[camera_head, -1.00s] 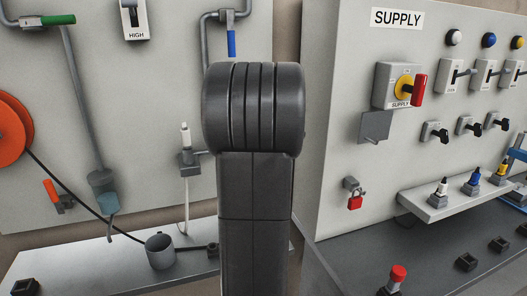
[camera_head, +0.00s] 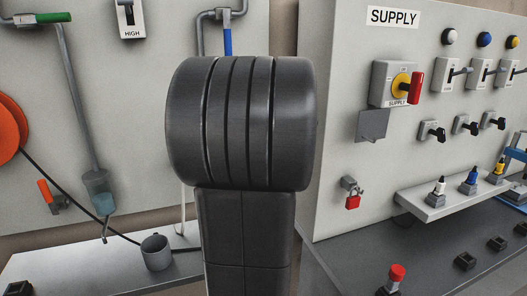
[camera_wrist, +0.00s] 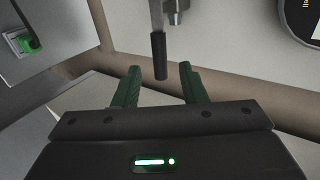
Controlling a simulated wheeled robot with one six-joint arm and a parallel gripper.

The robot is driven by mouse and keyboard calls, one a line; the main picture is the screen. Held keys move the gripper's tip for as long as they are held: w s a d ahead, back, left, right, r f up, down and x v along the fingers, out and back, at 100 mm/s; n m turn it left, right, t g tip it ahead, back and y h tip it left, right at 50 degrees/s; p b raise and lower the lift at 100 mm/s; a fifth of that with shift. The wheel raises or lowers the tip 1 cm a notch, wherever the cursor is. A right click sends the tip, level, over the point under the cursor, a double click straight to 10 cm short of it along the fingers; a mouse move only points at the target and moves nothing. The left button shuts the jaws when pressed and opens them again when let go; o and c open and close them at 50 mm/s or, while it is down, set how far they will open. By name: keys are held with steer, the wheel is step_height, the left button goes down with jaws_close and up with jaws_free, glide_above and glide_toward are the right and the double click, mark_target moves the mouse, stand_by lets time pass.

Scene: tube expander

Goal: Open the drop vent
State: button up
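In the wrist view my gripper (camera_wrist: 159,72) is open, with its two green fingers apart. A lever with a dark grip (camera_wrist: 160,56) points down toward the gap between the fingertips; its lower end lies between them in the picture. I see no contact, and I cannot tell the depth between them. No vent label is readable, so I cannot confirm that this lever is the drop vent. In the head view my arm covers the middle and hides the gripper. Coloured valve handles there are blue (camera_head: 228,42), green (camera_head: 54,17) and orange (camera_head: 46,191).
The supply panel (camera_head: 340,140) stands at right, with a red-handled switch (camera_head: 414,87), a red padlock (camera_head: 353,202) and a shelf (camera_head: 425,206). A grey cup (camera_head: 156,254) stands on the left bench. An orange reel (camera_head: 10,125) is at far left. A green button (camera_wrist: 21,43) shows in the wrist view.

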steer(key=v, duration=0.6)
steer(key=shift+f+b, duration=0.1)
steer(key=shift+b, duration=0.25)
steer(key=p+x, duration=0.2)
steer(key=x, duration=1.2)
